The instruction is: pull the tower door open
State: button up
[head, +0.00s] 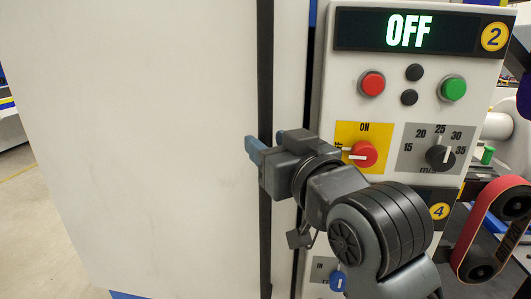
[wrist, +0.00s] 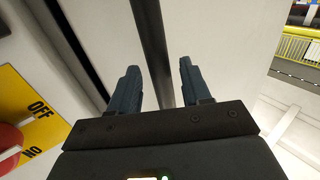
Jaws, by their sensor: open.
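The tower door (head: 140,130) is a large plain white panel filling the left half of the head view. A dark vertical strip (head: 265,70) runs along its right edge. My gripper (head: 265,143) is at this strip, at about mid height of the head view, with its blue-grey fingers pointing to the door. In the wrist view the two fingers (wrist: 158,72) are apart, and the dark strip (wrist: 152,40) passes between them. Nothing is visibly clamped. I cannot tell whether the fingers touch the strip or how deep it sits between them. The door looks closed.
Right of the door is a control panel (head: 330,90) with an OFF display (head: 410,31), a red button (head: 372,83), a green button (head: 452,88), a red switch (head: 362,153) and a black dial (head: 440,157). My arm passes close in front. Open floor (head: 45,215) shows at left.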

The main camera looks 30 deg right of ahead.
jog(key=shift+w+r, duration=0.1)
jog(key=shift+w, duration=0.9)
grip_shut()
